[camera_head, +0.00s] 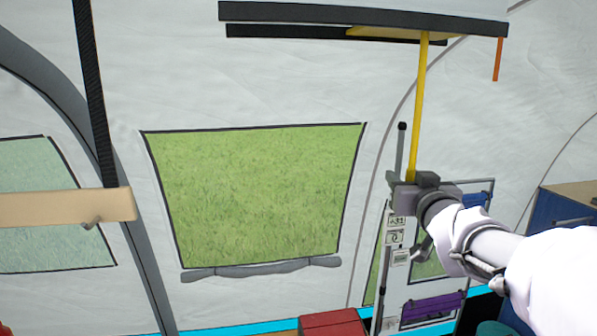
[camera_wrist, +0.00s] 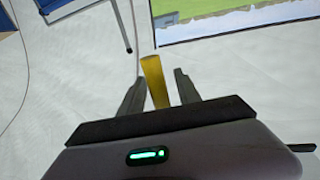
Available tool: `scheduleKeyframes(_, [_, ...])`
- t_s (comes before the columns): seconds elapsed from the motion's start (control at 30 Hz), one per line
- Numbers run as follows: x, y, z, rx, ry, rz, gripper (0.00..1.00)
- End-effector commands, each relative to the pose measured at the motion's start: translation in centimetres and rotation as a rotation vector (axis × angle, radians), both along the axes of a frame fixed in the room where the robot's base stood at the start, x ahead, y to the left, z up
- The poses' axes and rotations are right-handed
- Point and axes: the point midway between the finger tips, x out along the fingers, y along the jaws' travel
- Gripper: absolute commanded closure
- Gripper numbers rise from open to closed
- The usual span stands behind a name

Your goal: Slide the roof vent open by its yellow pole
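The yellow pole (camera_head: 418,105) hangs down from the roof vent (camera_head: 360,16), a dark framed panel with a yellow strip (camera_head: 385,33) on its underside. My gripper (camera_head: 412,184) is at the pole's lower end. In the wrist view the yellow pole (camera_wrist: 154,80) stands between the two dark fingers of my gripper (camera_wrist: 158,85). A gap shows on each side of the pole, so the fingers are open around it and appear not to touch it. The gripper body hides part of the pole in the wrist view.
A short orange rod (camera_head: 498,60) hangs at the vent's right end. A beige bar on a black strap (camera_head: 95,100) hangs at left. A tent window (camera_head: 255,195) is behind. A blue cabinet (camera_head: 560,208) stands at right, and a red box (camera_head: 333,322) is below.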

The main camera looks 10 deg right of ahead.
Motion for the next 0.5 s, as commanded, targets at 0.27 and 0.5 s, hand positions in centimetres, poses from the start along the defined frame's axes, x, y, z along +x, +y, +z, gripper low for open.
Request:
scheduleKeyframes(0.27, [0.16, -0.03, 0.02, 0.000, -0.001, 0.000, 0.62])
scheduleKeyframes(0.5, [0.14, -0.03, 0.01, 0.000, -0.001, 0.000, 1.00])
